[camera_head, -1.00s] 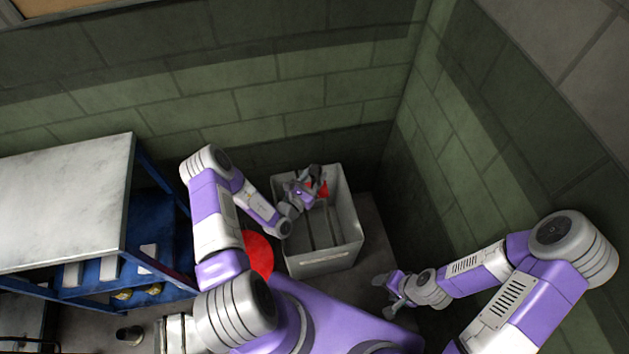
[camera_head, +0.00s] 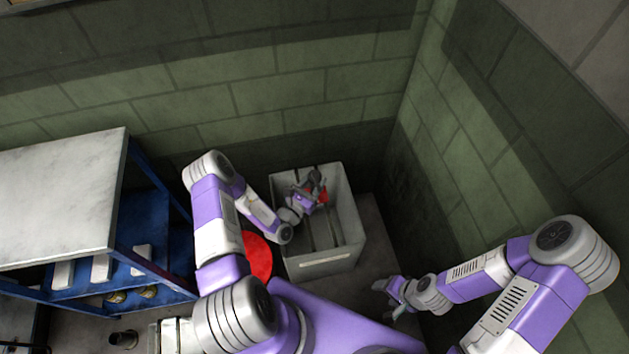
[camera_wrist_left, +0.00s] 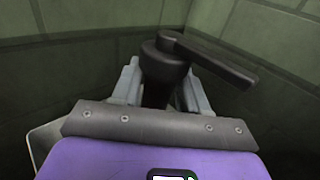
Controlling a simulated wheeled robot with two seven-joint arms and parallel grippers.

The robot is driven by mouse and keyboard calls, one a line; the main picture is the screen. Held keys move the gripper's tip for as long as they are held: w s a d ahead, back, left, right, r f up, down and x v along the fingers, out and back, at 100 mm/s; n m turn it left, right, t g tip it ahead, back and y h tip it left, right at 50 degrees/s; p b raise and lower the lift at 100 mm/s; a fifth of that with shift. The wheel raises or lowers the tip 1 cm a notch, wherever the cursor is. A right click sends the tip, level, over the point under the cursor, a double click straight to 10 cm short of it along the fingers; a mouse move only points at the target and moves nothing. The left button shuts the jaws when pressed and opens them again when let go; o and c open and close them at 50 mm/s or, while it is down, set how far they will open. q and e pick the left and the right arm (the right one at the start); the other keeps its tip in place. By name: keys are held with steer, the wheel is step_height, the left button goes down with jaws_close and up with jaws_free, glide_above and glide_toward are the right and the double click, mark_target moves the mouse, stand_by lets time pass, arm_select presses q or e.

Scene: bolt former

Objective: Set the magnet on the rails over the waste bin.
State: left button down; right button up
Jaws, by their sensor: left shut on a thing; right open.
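The waste bin (camera_head: 325,265) is a light grey open box on the floor near the wall corner. Dark rails (camera_head: 333,222) run lengthwise across its opening. My left gripper (camera_head: 315,186) is over the bin, shut on the magnet. The magnet shows a red part (camera_head: 322,195) in the head view. In the left wrist view, a dark cylinder with a lever handle (camera_wrist_left: 165,65) stands between the fingers. Its underside is hidden, so I cannot tell whether it touches the rails. My right gripper (camera_head: 388,292) is open and empty, right of the bin.
A red round object (camera_head: 257,258) is beside the bin's left side, partly behind my left arm. Green block walls close in behind and to the right.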

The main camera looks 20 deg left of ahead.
arm_select(q)
steer(key=shift+f+b, duration=0.8)
steer(key=shift+f, duration=0.15)
steer(key=shift+f+b, duration=1.4)
steer(key=shift+f, duration=0.65)
steer(key=c, duration=0.6)
jaws_free()
steer(key=shift+o, duration=0.5)
steer(key=shift+f, duration=0.1)
steer(key=shift+s, duration=0.15)
steer(key=s+a+p, duration=0.1)
steer(key=s+p, duration=0.1)
steer(key=s, duration=0.5)
steer(key=shift+s, duration=0.15)
